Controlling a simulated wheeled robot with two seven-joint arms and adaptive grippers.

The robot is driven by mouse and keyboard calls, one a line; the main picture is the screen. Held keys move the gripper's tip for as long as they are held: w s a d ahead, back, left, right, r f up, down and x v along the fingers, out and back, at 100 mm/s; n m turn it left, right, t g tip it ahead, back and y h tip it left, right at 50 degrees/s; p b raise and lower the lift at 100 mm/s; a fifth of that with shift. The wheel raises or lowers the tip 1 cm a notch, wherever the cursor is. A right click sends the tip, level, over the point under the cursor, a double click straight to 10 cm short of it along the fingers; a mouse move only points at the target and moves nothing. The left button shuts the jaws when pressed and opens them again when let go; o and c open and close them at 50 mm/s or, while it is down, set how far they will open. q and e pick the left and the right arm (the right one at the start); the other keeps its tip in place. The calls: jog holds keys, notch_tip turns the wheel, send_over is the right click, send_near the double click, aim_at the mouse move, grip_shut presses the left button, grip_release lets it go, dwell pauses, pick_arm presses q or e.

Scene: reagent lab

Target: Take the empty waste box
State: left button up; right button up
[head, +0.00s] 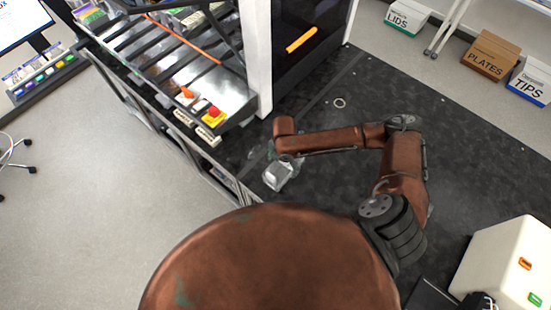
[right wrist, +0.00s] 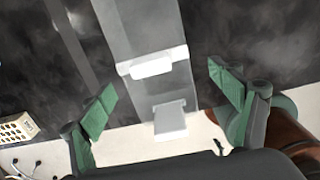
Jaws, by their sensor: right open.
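A pale grey, see-through box (head: 278,175), which looks like the waste box, is by the left edge of the dark surface in the head view. In the right wrist view the box (right wrist: 142,40) runs up the middle, with a lighter clip-like part at its near end. I cannot see inside it well enough to tell if it is empty. My right gripper (right wrist: 161,78) is open, its green fingers apart on either side of the box's near end. In the head view the right gripper is mostly hidden under my wrist. My left gripper is not in view.
A metal deck (head: 222,90) with a red button (head: 214,112) stands just up-left of the box. A white machine (head: 508,265) is at lower right. LIDS (head: 405,20), PLATES (head: 490,56) and TIPS (head: 531,82) boxes stand farther back. The dark surface (head: 465,150) right of my arm is mostly clear.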

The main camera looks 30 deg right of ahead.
aim_at(282, 174)
jog(key=shift+w+a+f, duration=0.1)
jog(key=shift+w+f, duration=0.1)
jog(key=shift+f, duration=0.4)
jog(key=shift+w+f, duration=0.15)
jog(key=shift+f, duration=0.8)
jog(key=f, duration=0.1)
jog(key=f+p, duration=0.1)
jog(key=f, duration=0.1)
jog(key=shift+d+f, duration=0.2)
jog(key=shift+f, duration=0.45)
jog(key=shift+s+f, duration=0.1)
jog(key=shift+f, duration=0.05)
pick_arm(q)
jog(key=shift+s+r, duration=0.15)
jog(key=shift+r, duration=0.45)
pick_arm(e)
jog(key=shift+c, duration=0.6)
